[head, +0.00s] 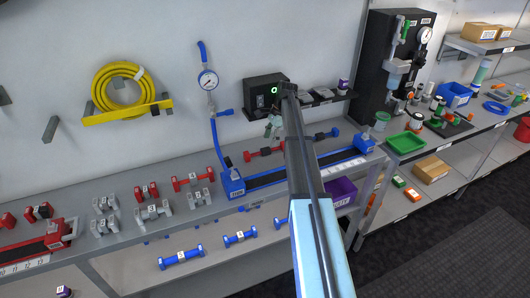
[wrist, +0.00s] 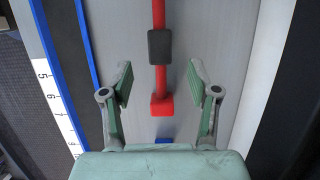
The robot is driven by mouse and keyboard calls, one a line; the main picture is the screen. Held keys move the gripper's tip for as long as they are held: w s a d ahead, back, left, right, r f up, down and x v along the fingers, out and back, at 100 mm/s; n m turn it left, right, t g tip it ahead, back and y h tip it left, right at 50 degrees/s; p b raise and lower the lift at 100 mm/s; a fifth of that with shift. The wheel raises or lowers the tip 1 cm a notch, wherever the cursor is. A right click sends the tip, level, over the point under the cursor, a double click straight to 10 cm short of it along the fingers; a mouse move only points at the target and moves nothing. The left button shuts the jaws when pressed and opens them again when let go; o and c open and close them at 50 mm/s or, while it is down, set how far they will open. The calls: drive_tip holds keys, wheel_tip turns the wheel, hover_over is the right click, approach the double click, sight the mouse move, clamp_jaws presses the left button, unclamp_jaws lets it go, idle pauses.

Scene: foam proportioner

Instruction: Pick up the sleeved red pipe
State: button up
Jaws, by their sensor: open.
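The sleeved red pipe (head: 265,152) lies on the grey bench behind the blue-ended rail, partly hidden by my arm in the head view. In the wrist view, its red shaft (wrist: 159,75) runs upright in the picture, with a black sleeve (wrist: 160,46) around it and a red block end (wrist: 161,105). My gripper (wrist: 160,78) is open and empty. Its green fingers are on either side of the pipe, apart from it, with the tips level with the stretch just below the sleeve. In the head view my gripper (head: 272,127) is above the pipe.
The blue-ended rail (head: 232,183) with a scale runs along the bench front. A blue hose with a gauge (head: 208,80) rises at the left. A shelf (head: 322,103) juts from the wall behind. Red and grey fittings (head: 152,211) stand further left.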

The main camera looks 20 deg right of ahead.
sight(266, 149)
drive_tip(key=shift+p+x, duration=1.35)
drive_tip(key=shift+x, duration=1.5)
drive_tip(key=shift+a+r, duration=0.1)
drive_tip(key=shift+a, duration=0.05)
clamp_jaws()
